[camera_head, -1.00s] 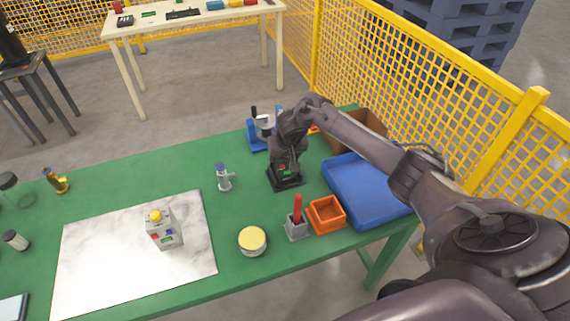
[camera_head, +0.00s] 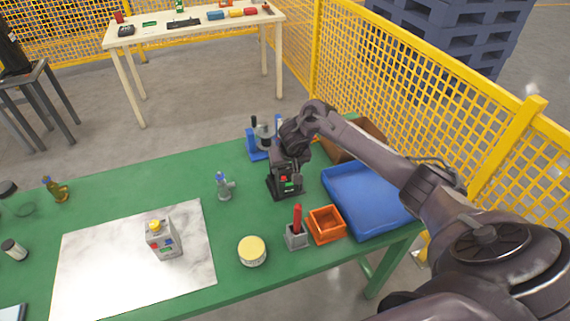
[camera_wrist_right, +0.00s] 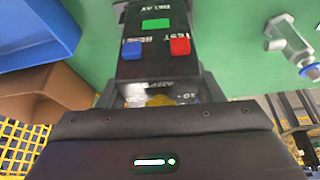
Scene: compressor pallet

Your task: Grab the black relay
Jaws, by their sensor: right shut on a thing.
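The black relay (camera_wrist_right: 155,45) has a green label, a blue button and a red button, and it fills the top middle of the right wrist view. In the head view the relay (camera_head: 286,184) stands on the green table, left of the blue tray. My right gripper (camera_head: 287,168) reaches down over the relay from above and is shut on it. In the right wrist view the gripper's dark body covers the lower part of the relay. My left gripper is not in view.
A blue tray (camera_head: 365,201), an orange bin (camera_head: 327,225) and a red-handled tool in a grey holder (camera_head: 297,238) stand to the right and front. A blue-based device (camera_head: 259,139) is behind. A small grey valve (camera_head: 224,187) is left. A marble slab (camera_head: 100,262) carries a grey bottle.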

